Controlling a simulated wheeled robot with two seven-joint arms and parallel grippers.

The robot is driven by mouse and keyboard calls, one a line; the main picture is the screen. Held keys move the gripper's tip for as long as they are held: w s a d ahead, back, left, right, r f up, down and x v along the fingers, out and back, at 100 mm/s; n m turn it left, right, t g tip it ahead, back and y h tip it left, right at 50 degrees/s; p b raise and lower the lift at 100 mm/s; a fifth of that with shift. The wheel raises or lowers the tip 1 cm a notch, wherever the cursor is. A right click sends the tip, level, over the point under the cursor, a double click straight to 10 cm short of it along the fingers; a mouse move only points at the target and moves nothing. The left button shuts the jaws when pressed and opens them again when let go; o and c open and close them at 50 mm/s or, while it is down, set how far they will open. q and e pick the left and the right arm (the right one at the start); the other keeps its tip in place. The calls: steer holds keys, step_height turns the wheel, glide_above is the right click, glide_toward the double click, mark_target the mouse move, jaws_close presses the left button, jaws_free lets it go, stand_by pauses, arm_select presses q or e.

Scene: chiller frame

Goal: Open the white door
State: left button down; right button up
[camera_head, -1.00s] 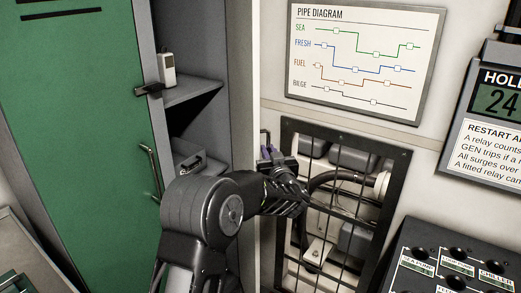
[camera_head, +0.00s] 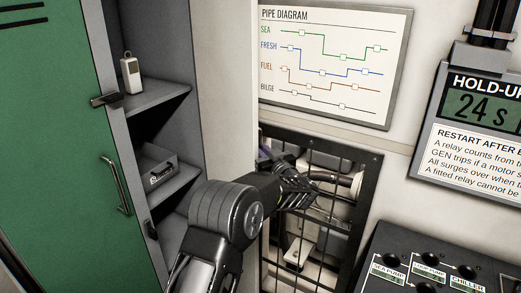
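No door is clearly marked as the white one. A pale upright panel (camera_head: 236,75) stands between the open locker and the wall; I cannot tell whether it is a door or a fixed side. Right of it is a dark-framed mesh grille (camera_head: 368,185) with pipes behind. My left arm comes up from the bottom, and its gripper (camera_head: 268,158) is at the grille's upper left edge, beside the pale panel. The fingers are small, dark and partly hidden, so their opening and any contact are unclear. My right gripper is out of view.
A green locker door (camera_head: 55,130) with a metal handle (camera_head: 117,185) stands at the left. The locker shelves (camera_head: 155,97) hold a small white device (camera_head: 131,74) and a grey box (camera_head: 158,170). A switch panel (camera_head: 440,245) juts out at the lower right.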

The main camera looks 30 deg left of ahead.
arm_select(q)
steer(key=c, duration=1.7)
jaws_free()
steer(key=shift+c, duration=0.2)
steer(key=b+v, duration=0.2)
steer(key=v, duration=0.5)
steer(key=shift+s+d, duration=0.25)
steer(key=shift+d, duration=0.05)
